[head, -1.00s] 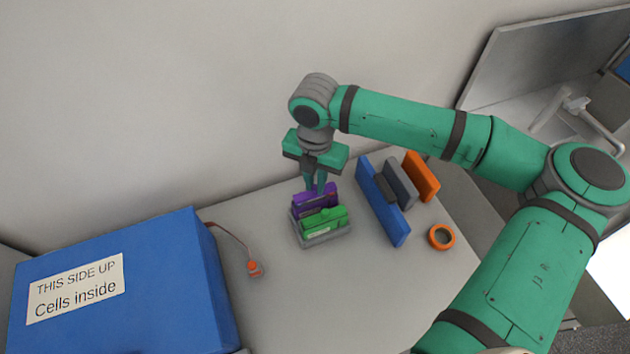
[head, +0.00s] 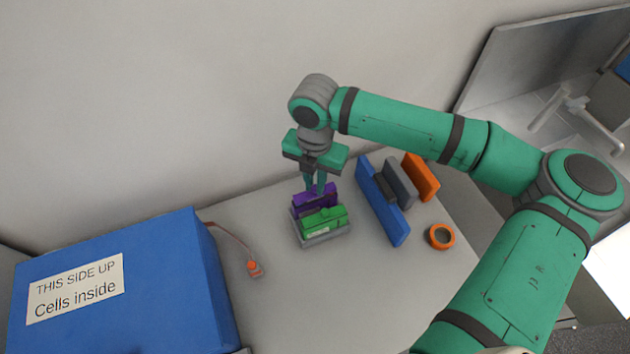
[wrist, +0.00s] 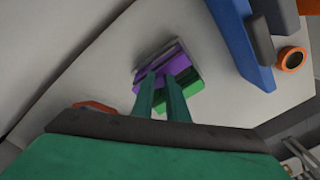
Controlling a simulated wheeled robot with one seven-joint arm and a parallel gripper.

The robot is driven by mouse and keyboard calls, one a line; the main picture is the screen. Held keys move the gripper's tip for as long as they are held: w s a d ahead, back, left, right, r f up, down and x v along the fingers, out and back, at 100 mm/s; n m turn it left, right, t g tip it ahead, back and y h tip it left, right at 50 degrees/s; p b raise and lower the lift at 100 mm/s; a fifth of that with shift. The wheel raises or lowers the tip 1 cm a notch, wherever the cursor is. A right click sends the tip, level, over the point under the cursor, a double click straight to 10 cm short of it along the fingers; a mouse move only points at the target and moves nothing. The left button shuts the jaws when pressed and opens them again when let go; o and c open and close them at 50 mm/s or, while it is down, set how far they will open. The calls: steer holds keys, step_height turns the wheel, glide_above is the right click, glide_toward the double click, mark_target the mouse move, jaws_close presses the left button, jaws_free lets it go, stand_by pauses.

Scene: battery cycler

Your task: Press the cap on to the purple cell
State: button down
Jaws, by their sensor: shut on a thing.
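The purple cell (head: 314,204) stands in the back slot of a small grey tray (head: 325,239), behind a green cell (head: 324,220). My gripper (head: 315,190) points down at the top of the purple cell, with its fingers close together. In the wrist view the fingertips (wrist: 163,76) reach the purple cell (wrist: 155,62), and the green cell (wrist: 186,88) lies beside it. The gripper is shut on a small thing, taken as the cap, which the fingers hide. I cannot tell whether the cap is seated on the cell.
A large blue box (head: 160,275) stands at the left, with an orange-tipped cable (head: 254,268) next to it. A blue panel (head: 382,202), a grey block (head: 400,182), an orange panel (head: 421,176) and an orange ring (head: 441,237) are at the right. The table front is clear.

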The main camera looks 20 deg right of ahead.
steer(key=shift+f, duration=0.5)
stand_by(0.7)
stand_by(0.3)
steer(key=c, duration=1.7)
jaws_free()
steer(key=shift+o, duration=0.8)
steer(key=o, duration=0.4)
steer(key=shift+c, duration=0.2)
steer(key=shift+r, duration=3.5)
steer(key=shift+c, duration=0.2)
